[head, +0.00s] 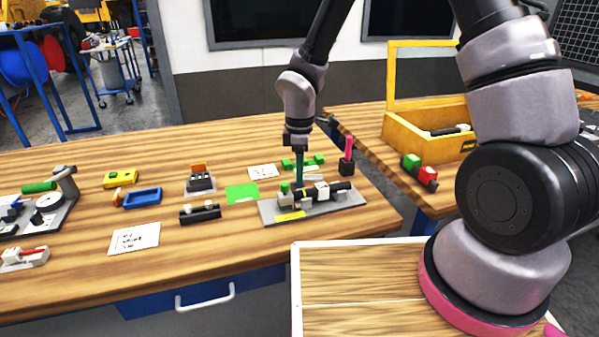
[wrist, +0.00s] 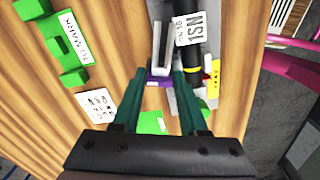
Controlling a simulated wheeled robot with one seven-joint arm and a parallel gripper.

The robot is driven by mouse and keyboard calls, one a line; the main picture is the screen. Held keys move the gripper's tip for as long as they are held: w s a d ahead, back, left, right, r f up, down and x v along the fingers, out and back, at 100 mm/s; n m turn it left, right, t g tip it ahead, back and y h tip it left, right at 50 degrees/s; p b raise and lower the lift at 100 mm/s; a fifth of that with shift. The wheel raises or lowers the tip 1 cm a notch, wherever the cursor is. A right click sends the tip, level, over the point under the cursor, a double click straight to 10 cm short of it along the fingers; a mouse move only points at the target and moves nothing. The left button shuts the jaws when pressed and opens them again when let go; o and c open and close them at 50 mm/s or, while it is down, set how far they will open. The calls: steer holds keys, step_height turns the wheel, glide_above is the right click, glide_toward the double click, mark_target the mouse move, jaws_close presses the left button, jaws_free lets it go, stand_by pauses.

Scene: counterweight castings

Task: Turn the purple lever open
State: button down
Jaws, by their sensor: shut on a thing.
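My gripper (head: 299,178) points down over a grey fixture plate (head: 350,202) near the right end of the bench. In the wrist view its two teal fingers (wrist: 163,76) close around the purple lever (wrist: 158,80), which shows as a small purple piece between the fingertips. A pale grey upright part stands just beyond it, and a black cylinder with a yellow band (wrist: 193,76) lies beside the right finger. In the head view the purple lever cannot be made out behind the fingers. Most of the lever is hidden, so its angle cannot be told.
A magenta pin on a black block (head: 347,167) stands close behind the plate. Green blocks (head: 304,162), a green card (head: 242,194) and white labels lie nearby. A yellow open box (head: 432,150) stands on the right bench. The bench front is mostly clear.

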steer(key=shift+w+n, duration=0.1)
steer(key=shift+n, duration=1.4)
steer(key=shift+c, duration=2.2)
jaws_free()
step_height(320, 180, up, 11)
